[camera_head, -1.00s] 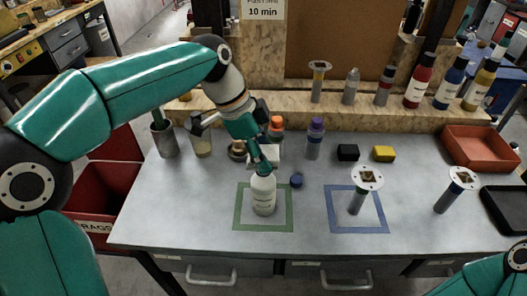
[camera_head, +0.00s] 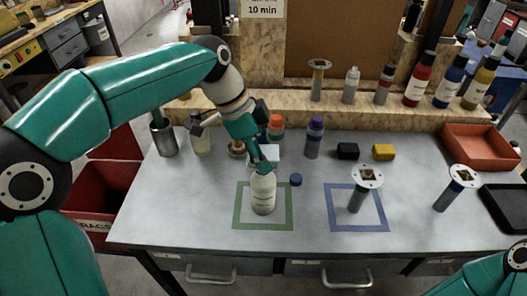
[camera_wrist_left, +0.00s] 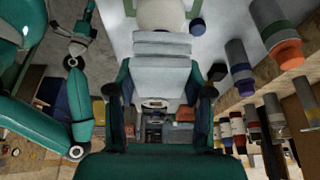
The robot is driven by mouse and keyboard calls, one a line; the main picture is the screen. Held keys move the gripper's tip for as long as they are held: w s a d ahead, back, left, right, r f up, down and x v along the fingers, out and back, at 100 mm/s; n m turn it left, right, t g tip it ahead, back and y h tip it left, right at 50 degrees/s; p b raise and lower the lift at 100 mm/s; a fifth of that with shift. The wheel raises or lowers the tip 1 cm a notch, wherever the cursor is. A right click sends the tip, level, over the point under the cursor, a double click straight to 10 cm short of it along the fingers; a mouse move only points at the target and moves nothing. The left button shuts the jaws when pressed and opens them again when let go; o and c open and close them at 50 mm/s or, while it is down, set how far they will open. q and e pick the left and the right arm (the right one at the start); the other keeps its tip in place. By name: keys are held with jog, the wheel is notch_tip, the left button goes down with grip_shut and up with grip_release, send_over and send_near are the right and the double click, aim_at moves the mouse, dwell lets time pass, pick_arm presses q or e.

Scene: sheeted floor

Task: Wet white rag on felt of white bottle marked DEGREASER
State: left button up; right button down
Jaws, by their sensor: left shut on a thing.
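The white bottle (camera_head: 263,198) stands upright inside the green square outline on the bench; its label is too small to read. My left gripper (camera_head: 262,166) is just above and behind the bottle's top, pointing down. It is shut on a folded white rag (camera_head: 266,154). In the left wrist view the rag (camera_wrist_left: 162,72) sits between the fingers (camera_wrist_left: 160,92), with the pale bottle (camera_wrist_left: 162,14) just past its edge. I cannot tell whether rag and bottle touch. The bottle's top is partly hidden. My right gripper may be the small teal part (camera_wrist_left: 77,45) at left there; its fingers are unclear.
A dark blue cap (camera_head: 296,180) lies right of the bottle. Orange-capped (camera_head: 276,127) and purple-capped (camera_head: 314,137) bottles stand behind. A disc-topped holder (camera_head: 357,200) stands in the blue square; another (camera_head: 447,199) stands further right. A red tray (camera_head: 480,148) is at back right.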

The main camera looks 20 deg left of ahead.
dwell(0.5)
pick_arm(q)
notch_tip(320, 180, up, 7)
jog(key=p, duration=0.6)
dwell(0.8)
